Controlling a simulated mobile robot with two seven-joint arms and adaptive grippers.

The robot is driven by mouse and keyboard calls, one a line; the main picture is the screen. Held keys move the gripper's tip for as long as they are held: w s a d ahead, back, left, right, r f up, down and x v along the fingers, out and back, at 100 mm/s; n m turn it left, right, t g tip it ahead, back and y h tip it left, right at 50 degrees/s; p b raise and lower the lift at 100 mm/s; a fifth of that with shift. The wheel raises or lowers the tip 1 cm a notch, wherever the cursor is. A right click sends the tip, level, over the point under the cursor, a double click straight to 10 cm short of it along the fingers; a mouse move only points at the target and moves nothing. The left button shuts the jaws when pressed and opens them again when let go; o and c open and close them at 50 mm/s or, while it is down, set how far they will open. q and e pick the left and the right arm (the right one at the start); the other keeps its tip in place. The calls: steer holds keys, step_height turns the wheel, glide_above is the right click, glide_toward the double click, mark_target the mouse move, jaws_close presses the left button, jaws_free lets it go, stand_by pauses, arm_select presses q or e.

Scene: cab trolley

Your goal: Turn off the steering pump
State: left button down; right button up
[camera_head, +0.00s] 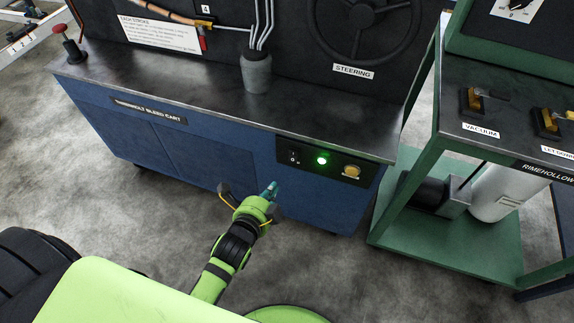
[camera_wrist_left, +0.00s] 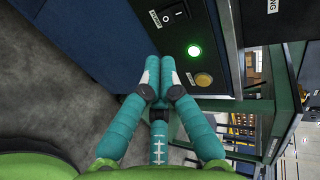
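The blue bleed cart (camera_head: 210,150) has a black control panel (camera_head: 309,169) on its front, below the top's right part. On the panel sit a black rocker switch (camera_head: 293,157), a lit green lamp (camera_head: 321,161) and a yellow button (camera_head: 352,171). In the left wrist view the switch (camera_wrist_left: 175,13) is at the top, above the glowing lamp (camera_wrist_left: 194,51) and the yellow button (camera_wrist_left: 203,79). My left gripper (camera_head: 272,188) is in front of the cart, just below and left of the panel. Its teal fingertips (camera_wrist_left: 159,62) are together, with nothing visible between them. My right gripper is out of view.
A steering wheel (camera_head: 366,30) stands on the cart's back panel above a STEERING label (camera_head: 353,72). A grey boot with pipes (camera_head: 256,73) and a red knob (camera_head: 72,47) are on the cart top. A green trolley (camera_head: 411,170) stands close at right. The floor in front is clear.

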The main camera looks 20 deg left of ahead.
arm_select(q)
steer(key=b, duration=0.2)
glide_toward(291, 156)
steer(key=w+f, duration=0.4)
steer(key=shift+x, duration=0.95)
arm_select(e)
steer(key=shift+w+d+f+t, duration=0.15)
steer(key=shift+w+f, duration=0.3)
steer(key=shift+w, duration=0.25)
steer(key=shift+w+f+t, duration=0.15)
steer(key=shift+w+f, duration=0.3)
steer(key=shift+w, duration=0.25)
arm_select(q)
steer(key=shift+w+t+b, duration=0.4)
steer(key=shift+t+b, duration=0.1)
steer(key=shift+b, duration=0.5)
steer(key=shift+r+p, duration=0.85)
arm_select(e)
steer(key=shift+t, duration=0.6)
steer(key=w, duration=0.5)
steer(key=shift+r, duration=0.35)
